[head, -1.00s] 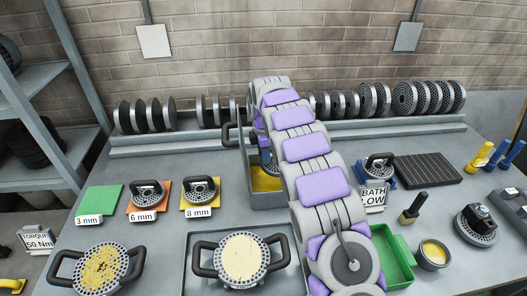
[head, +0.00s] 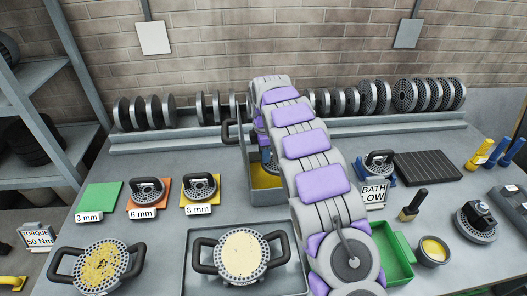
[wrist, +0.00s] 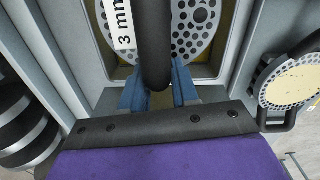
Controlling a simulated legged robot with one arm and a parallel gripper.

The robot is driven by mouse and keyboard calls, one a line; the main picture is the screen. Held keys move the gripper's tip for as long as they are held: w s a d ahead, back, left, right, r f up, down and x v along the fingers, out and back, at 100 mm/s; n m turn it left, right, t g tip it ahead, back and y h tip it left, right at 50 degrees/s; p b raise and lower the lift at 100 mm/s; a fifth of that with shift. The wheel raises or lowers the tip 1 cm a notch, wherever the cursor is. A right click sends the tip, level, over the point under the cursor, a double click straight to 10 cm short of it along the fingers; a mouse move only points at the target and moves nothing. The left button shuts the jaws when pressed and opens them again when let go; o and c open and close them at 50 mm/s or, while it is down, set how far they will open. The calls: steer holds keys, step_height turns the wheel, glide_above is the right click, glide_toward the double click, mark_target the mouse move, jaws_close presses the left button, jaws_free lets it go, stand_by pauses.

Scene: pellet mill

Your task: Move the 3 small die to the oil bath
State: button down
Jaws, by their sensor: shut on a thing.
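My gripper (wrist: 159,88) is shut on the black handle of a small perforated die (wrist: 190,25), whose white label reads 3 mm. The die is inside the walls of the grey oil bath (wrist: 222,62), with yellow oil around it; whether it touches the bottom is unclear. In the head view my arm hides most of the die and part of the oil bath (head: 256,198). The green 3 mm mat (head: 99,196) is bare. One small die (head: 147,190) sits on the orange 6 mm mat, another (head: 199,187) on the yellow 8 mm mat.
Two large handled dies (head: 97,268) (head: 242,257) lie at the front, the second in a grey tray. A rack of discs (head: 430,95) lines the back. A handled die (head: 379,163) stands behind the BATH LOW sign (head: 373,194). A green bin (head: 398,255) is right of my arm.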

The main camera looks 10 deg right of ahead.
steer(key=shift+f, duration=0.2)
stand_by(0.5)
steer(key=shift+f, duration=0.45)
steer(key=shift+f, duration=0.15)
steer(key=shift+f+b, duration=0.3)
steer(key=shift+f, duration=1.1)
steer(key=shift+f, duration=0.15)
steer(key=shift+f, duration=1.3)
steer(key=shift+f, duration=0.25)
steer(key=shift+f, duration=1.3)
steer(key=shift+f, duration=0.15)
stand_by(0.3)
